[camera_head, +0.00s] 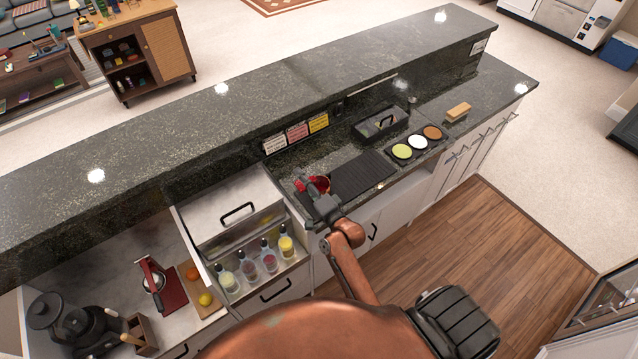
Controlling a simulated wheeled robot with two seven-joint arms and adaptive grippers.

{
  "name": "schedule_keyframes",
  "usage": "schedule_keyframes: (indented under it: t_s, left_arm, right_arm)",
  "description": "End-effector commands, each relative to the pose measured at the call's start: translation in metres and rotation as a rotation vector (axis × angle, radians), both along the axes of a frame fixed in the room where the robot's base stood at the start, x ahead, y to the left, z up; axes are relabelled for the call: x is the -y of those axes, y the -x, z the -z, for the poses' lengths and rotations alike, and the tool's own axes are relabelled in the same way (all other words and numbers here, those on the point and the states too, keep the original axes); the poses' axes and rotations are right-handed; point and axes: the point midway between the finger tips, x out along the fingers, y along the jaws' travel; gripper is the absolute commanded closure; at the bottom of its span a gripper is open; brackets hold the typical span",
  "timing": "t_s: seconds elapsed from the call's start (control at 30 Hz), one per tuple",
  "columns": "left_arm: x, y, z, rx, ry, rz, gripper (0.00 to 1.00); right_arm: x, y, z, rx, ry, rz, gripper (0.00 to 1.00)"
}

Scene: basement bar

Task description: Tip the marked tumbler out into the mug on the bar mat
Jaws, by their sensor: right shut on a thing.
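My right gripper (316,190), on a copper arm from the bottom, is over the counter at the left end of the dark ribbed bar mat (364,176). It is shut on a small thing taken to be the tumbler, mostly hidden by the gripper. Red surfaces (323,183) show around the fingers. At this size I cannot tell which red belongs to the tumbler and which to a mug. I cannot make out the tumbler's mark, its tilt or its contents. My left gripper is not in view.
A black caddy (380,123) and a tray of three coloured rounds (418,142) stand right of the mat. Labelled cards (297,133) line the raised ledge behind. An ice bin (234,208) and several bottles (268,256) are left. A sponge-like block (458,112) lies far right.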

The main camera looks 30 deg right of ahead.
Motion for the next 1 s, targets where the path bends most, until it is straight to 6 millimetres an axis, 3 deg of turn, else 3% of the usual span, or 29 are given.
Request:
schedule_keyframes:
  t_s: [1.0]
  left_arm:
    - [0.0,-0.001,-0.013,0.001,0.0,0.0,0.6]
  right_arm:
    - [0.01,-0.001,-0.004,-0.005,-0.121,0.001,0.87]
